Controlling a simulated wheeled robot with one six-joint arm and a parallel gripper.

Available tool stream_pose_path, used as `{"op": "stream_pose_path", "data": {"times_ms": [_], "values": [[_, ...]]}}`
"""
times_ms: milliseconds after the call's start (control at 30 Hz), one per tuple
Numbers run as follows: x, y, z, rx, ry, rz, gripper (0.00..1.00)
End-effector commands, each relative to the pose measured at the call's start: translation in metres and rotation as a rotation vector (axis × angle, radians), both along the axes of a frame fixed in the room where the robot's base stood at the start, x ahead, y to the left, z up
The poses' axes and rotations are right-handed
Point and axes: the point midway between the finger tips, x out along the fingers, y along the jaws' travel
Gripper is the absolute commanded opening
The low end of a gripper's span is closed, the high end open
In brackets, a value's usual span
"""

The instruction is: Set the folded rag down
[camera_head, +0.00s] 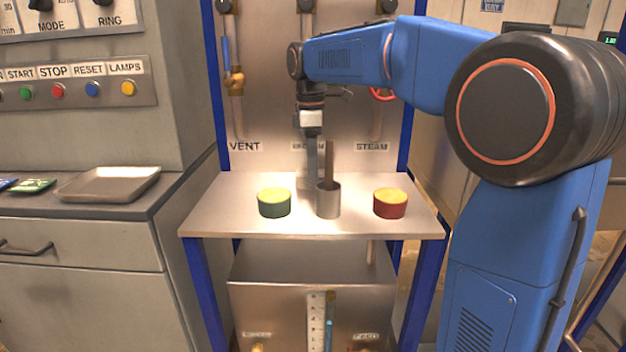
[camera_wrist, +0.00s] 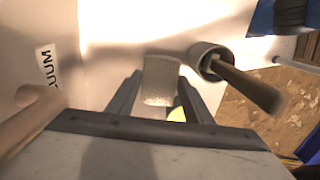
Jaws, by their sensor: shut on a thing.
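The folded rag (camera_wrist: 161,80) is a small pale grey-beige block in the wrist view. It sits between the two dark fingers of my gripper (camera_wrist: 160,92), which is shut on it. In the head view my gripper (camera_head: 312,170) points down over the back middle of the steel shelf (camera_head: 230,190), behind the metal cup. I cannot make out the rag clearly there, nor tell whether it touches the shelf.
A metal cup (camera_head: 328,201) holding a brown-handled tool (camera_head: 329,160) stands close to my gripper. A green tin (camera_head: 274,204) with a yellow top is left, a red one (camera_head: 390,204) right. A steel tray (camera_head: 120,184) lies on the left counter. The shelf's front corners are clear.

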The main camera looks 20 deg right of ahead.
Motion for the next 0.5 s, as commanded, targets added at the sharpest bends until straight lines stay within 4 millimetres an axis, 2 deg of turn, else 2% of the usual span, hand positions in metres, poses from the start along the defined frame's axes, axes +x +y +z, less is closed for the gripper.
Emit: {"op": "stream_pose_path", "data": {"times_ms": [300, 500], "values": [[0.000, 0.000, -0.035, -0.001, 0.001, 0.000, 0.25], [0.000, 0.000, -0.038, 0.000, 0.001, 0.000, 0.25]]}}
